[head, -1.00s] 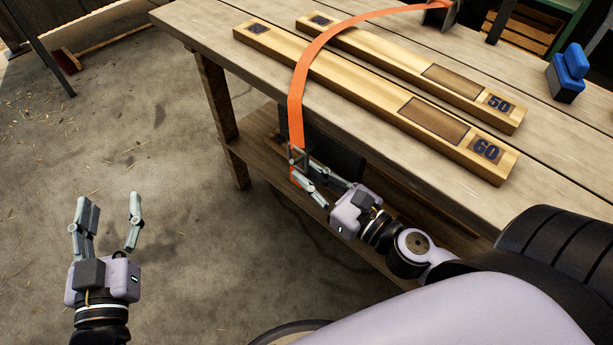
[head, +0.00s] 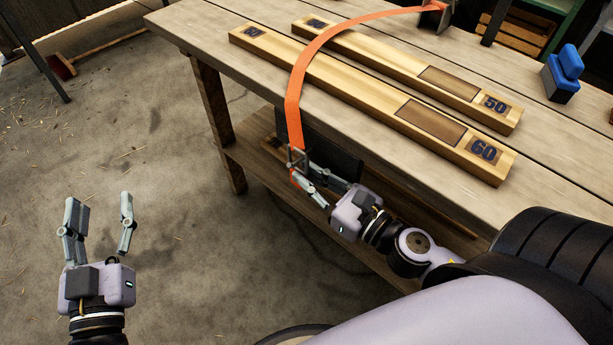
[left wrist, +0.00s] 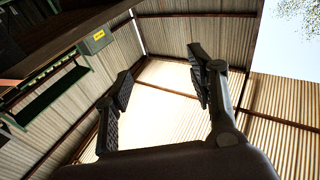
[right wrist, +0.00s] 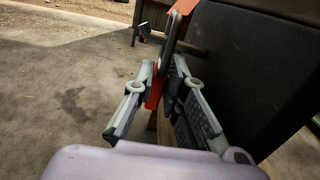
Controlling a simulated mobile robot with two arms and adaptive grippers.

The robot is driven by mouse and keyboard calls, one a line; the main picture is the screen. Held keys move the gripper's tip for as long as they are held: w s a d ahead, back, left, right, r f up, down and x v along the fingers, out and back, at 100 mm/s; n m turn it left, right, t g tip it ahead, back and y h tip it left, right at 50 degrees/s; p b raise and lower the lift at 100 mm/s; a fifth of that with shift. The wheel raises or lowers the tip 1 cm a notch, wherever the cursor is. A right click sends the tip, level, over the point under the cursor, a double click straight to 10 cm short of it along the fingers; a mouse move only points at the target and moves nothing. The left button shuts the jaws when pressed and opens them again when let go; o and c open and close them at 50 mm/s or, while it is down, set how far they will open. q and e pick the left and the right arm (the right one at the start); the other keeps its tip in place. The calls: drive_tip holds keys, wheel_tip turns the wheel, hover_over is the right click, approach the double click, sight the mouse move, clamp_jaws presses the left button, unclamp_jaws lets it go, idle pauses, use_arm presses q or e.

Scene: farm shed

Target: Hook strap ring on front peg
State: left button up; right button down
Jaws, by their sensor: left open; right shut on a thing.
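The orange strap (head: 320,50) runs from a dark bracket (head: 435,17) at the back of the bench, over two wooden boards, and hangs down past the front edge. A dark metal ring (head: 297,157) is at its lower end. My right gripper (head: 300,175) is shut on the strap's end at the ring, below the bench top's edge. The right wrist view shows the ring (right wrist: 170,45) rising above the fingers, with an orange piece (right wrist: 154,88) between them. My left gripper (head: 98,215) is open and empty over the floor, left of the bench. I cannot make out the front peg.
The boards marked 60 (head: 380,105) and 50 (head: 410,72) lie on the bench (head: 200,30). A blue and black block (head: 564,75) stands at the right. A dark panel (right wrist: 255,70) is close beside my right gripper.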

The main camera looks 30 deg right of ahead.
use_arm(q)
drive_tip(key=shift+r, duration=0.45)
use_arm(e)
drive_tip(key=shift+s+d+n+g+y, duration=0.1)
drive_tip(key=shift+s+n+g+y, duration=0.2)
drive_tip(key=shift+n+y, duration=0.15)
use_arm(q)
drive_tip(key=r+t, duration=0.1)
drive_tip(key=s+r+t+b, duration=0.1)
drive_tip(key=r, duration=0.1)
drive_tip(key=r+t+h, duration=0.1)
drive_tip(key=r, duration=0.1)
drive_tip(key=shift+s+a+r+t+b, duration=0.2)
drive_tip(key=shift+s+t+b, duration=0.2)
use_arm(e)
drive_tip(key=shift+f, duration=0.75)
drive_tip(key=c, duration=1.5)
unclamp_jaws()
drive_tip(key=shift+a, duration=0.2)
drive_tip(key=shift+c, duration=0.2)
use_arm(q)
drive_tip(key=shift+w+f, duration=0.1)
use_arm(e)
drive_tip(key=shift+s+f, duration=0.1)
drive_tip(key=shift+s, duration=0.05)
